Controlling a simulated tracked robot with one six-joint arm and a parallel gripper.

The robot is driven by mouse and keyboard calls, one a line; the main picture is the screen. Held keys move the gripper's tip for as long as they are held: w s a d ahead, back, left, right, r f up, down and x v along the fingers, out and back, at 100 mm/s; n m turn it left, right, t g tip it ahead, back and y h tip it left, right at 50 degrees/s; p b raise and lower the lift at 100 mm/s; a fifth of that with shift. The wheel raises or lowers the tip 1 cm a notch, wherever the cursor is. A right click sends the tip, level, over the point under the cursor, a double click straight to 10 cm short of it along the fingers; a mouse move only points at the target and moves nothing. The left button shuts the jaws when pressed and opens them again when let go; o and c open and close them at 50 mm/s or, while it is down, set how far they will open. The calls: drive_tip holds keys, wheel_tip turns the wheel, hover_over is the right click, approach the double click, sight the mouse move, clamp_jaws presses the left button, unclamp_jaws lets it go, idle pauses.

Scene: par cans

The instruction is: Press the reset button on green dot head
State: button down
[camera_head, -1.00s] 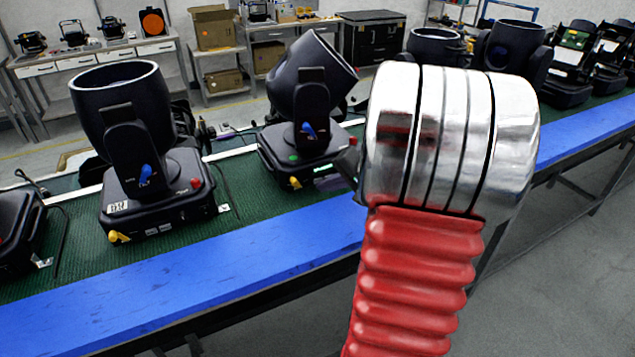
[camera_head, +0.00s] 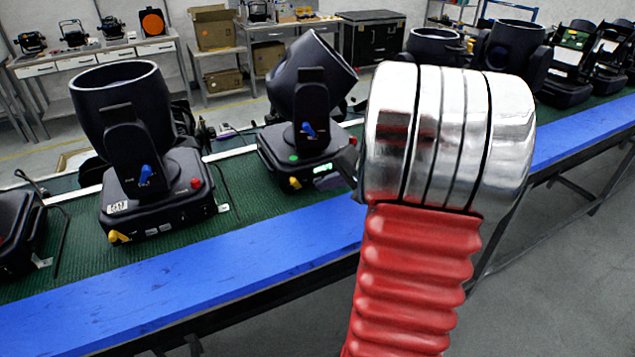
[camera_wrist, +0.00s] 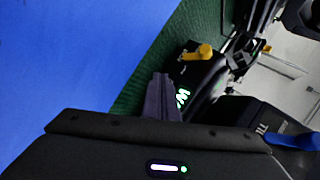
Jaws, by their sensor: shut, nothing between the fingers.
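The green dot head (camera_head: 312,85) is a black moving light with a tilted barrel; a green dot (camera_head: 293,159) marks its base. Its base carries a yellow knob (camera_head: 295,182), a blue lever and a small lit display (camera_head: 325,168). A red spot (camera_head: 353,141) shows at the base's right edge, partly behind my arm; I cannot tell if it is the reset button. In the wrist view, my gripper (camera_wrist: 162,78) is shut and empty, with its fingers close to the lit display (camera_wrist: 182,98) and below the yellow knob (camera_wrist: 198,53). Contact cannot be told.
Another black head (camera_head: 125,95) with a red button (camera_head: 196,183) stands to the left. More heads stand on the right along the green mat (camera_head: 245,200). A blue bench edge (camera_head: 200,265) runs along the front. A blue lever (camera_wrist: 295,141) is at the wrist view's right.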

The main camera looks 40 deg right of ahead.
drive_tip(key=shift+s, duration=0.1)
drive_tip(key=shift+s+a, duration=0.2)
drive_tip(key=shift+s, duration=0.45)
drive_tip(key=shift+s+a, duration=0.25)
drive_tip(key=shift+s, duration=0.55)
drive_tip(key=shift+s+a, duration=0.3)
drive_tip(key=shift+s, duration=0.5)
drive_tip(key=shift+s+a, duration=0.25)
drive_tip(key=shift+s, duration=0.55)
